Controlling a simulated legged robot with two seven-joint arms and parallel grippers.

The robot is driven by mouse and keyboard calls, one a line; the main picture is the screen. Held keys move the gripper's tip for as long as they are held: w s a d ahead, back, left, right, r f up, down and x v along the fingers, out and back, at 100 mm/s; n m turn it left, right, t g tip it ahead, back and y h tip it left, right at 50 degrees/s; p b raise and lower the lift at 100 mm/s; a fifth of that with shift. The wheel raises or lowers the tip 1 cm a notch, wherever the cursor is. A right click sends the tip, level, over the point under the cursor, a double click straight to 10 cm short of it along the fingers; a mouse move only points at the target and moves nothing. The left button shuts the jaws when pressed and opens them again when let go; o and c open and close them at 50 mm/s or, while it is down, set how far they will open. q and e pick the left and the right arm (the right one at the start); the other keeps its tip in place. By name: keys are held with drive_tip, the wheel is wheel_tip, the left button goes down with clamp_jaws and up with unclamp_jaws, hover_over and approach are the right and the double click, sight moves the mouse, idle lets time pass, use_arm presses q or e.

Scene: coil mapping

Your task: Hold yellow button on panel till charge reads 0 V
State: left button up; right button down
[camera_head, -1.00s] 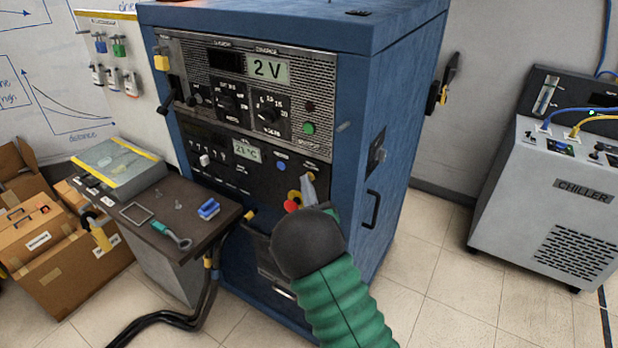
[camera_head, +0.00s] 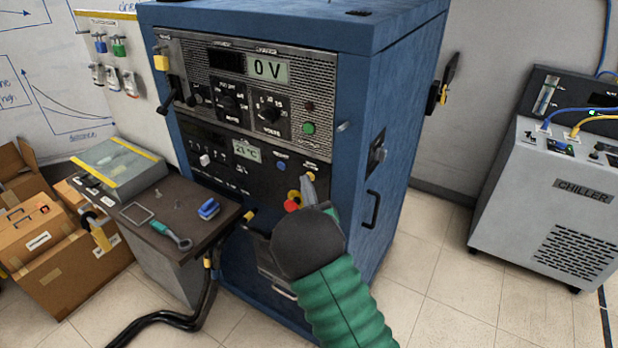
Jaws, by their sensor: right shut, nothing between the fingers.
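The blue cabinet (camera_head: 400,130) carries a dark control panel on its front. Its upper display (camera_head: 267,69) reads 0 V. The yellow button (camera_head: 294,195) is on the lower panel, just above a red knob (camera_head: 291,206). My right gripper (camera_head: 308,184) is shut and empty, its tip at the panel right beside the yellow button. The tip and wrist partly cover this spot, so I cannot tell whether it touches the button. My left gripper is not in view.
A side table (camera_head: 180,218) with a blue block (camera_head: 208,208) and a teal-handled tool (camera_head: 170,235) stands left of the cabinet. Cardboard boxes (camera_head: 70,262) are at the far left. A chiller (camera_head: 570,200) stands at right. Black cables (camera_head: 175,319) lie on the floor in front.

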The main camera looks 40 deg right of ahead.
drive_tip(key=shift+a, duration=0.1)
drive_tip(key=shift+s+a, duration=0.3)
drive_tip(key=shift+a, duration=0.3)
drive_tip(key=shift+a, duration=0.1)
drive_tip(key=a, duration=0.1)
drive_tip(key=s+a, duration=0.1)
drive_tip(key=a, duration=0.1)
drive_tip(key=s+a, duration=0.1)
drive_tip(key=shift+a, duration=0.25)
drive_tip(key=shift+w, duration=0.1)
